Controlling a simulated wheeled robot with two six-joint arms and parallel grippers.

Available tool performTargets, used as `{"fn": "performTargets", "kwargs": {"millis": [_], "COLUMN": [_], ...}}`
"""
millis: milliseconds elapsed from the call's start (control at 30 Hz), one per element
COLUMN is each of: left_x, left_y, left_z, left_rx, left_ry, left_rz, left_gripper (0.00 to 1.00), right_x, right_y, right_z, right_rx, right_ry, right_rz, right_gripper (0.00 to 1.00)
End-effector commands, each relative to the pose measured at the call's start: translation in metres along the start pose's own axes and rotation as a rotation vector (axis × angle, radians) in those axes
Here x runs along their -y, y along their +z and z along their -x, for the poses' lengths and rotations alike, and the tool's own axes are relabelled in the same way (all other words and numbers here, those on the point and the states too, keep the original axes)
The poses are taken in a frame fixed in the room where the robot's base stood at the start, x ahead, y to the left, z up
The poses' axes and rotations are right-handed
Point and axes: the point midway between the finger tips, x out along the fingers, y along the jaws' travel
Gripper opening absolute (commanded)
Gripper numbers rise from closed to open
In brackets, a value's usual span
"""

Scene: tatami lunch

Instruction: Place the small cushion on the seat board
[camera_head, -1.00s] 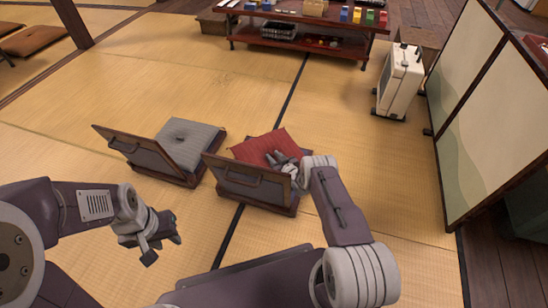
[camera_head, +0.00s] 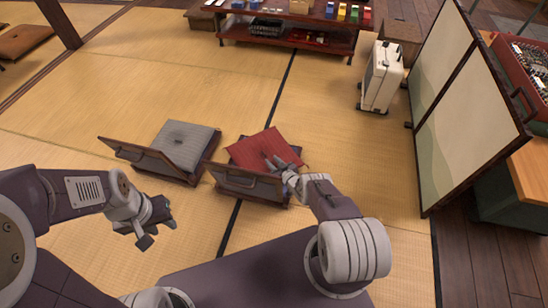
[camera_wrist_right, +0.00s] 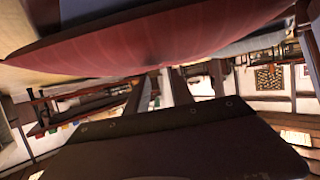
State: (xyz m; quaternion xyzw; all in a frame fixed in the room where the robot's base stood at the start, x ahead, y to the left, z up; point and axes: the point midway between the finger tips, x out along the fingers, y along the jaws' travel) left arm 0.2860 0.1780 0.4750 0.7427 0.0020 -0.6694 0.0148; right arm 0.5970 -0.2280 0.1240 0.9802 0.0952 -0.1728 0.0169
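The small red cushion (camera_head: 262,146) is over the seat board of the right-hand low floor chair (camera_head: 245,186), behind its backrest. It lies skewed to the board and covers most of it. My right gripper (camera_head: 273,164) is at the cushion's near right part. Whether its fingers grip the cushion or are spread over it is unclear. In the right wrist view the red cushion (camera_wrist_right: 170,42) fills the top, very close. Whether it rests fully on the board cannot be told. My left gripper (camera_head: 158,217) is empty over the mat, in front of the left chair.
A second floor chair (camera_head: 150,160) with a grey cushion (camera_head: 186,143) stands to the left. A low shelf table (camera_head: 290,38) is at the back. A white suitcase-like unit (camera_head: 382,76) and a folding screen (camera_head: 470,110) stand right. Tatami between is clear.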

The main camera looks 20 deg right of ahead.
Motion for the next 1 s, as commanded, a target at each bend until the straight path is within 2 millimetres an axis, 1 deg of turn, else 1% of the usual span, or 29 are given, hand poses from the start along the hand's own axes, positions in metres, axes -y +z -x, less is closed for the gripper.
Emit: {"fn": "performTargets", "kwargs": {"millis": [33,100,267,367,467,500,567,600,667,700,767,800,867,900,967,1000], "left_x": [0.000,0.000,0.000,0.000,0.000,0.000,0.000,0.000,0.000,0.000,0.000,0.000,0.000,0.000,0.000,0.000], "left_y": [-0.001,-0.001,-0.001,-0.001,-0.001,-0.001,-0.001,-0.001,-0.001,-0.001,-0.001,-0.001,-0.001,-0.001,-0.001,-0.001], "left_z": [0.009,0.012,0.013,0.012,0.012,0.012,0.012,0.012,0.012,0.012,0.012,0.012,0.012,0.012,0.012,0.012], "left_rx": [0.000,0.000,0.000,0.000,0.000,0.000,0.000,0.000,0.000,0.000,0.000,0.000,0.000,0.000,0.000,0.000], "left_ry": [0.000,0.000,0.000,0.000,0.000,0.000,0.000,0.000,0.000,0.000,0.000,0.000,0.000,0.000,0.000,0.000], "left_rz": [0.000,0.000,0.000,0.000,0.000,0.000,0.000,0.000,0.000,0.000,0.000,0.000,0.000,0.000,0.000,0.000], "left_gripper": [0.34,0.34,0.34,0.34,0.34,0.34,0.34,0.34,0.34,0.34,0.34,0.34,0.34,0.34,0.34,0.34], "right_x": [0.000,0.000,0.000,-0.003,-0.015,-0.021,-0.029,-0.033,-0.035,-0.035,-0.031,-0.026,-0.015,-0.006,0.010,0.022], "right_y": [-0.004,-0.003,0.000,-0.005,-0.029,-0.045,-0.073,-0.091,-0.120,-0.139,-0.168,-0.187,-0.211,-0.225,-0.242,-0.251], "right_z": [0.005,0.008,0.010,0.006,-0.007,-0.014,-0.020,-0.021,-0.015,-0.008,0.011,0.028,0.060,0.085,0.129,0.161], "right_rx": [0.000,0.000,0.000,0.008,0.058,0.094,0.160,0.209,0.283,0.335,0.414,0.468,0.549,0.604,0.687,0.743], "right_ry": [0.000,0.001,0.001,0.005,0.027,0.041,0.065,0.081,0.104,0.117,0.136,0.147,0.159,0.165,0.170,0.170], "right_rz": [-0.001,-0.001,0.000,0.001,0.003,0.004,0.002,-0.002,-0.009,-0.015,-0.027,-0.036,-0.053,-0.063,-0.082,-0.096], "right_gripper": [0.29,0.29,0.29,0.29,0.29,0.29,0.29,0.29,0.29,0.29,0.29,0.29,0.29,0.29,0.29,0.29]}}
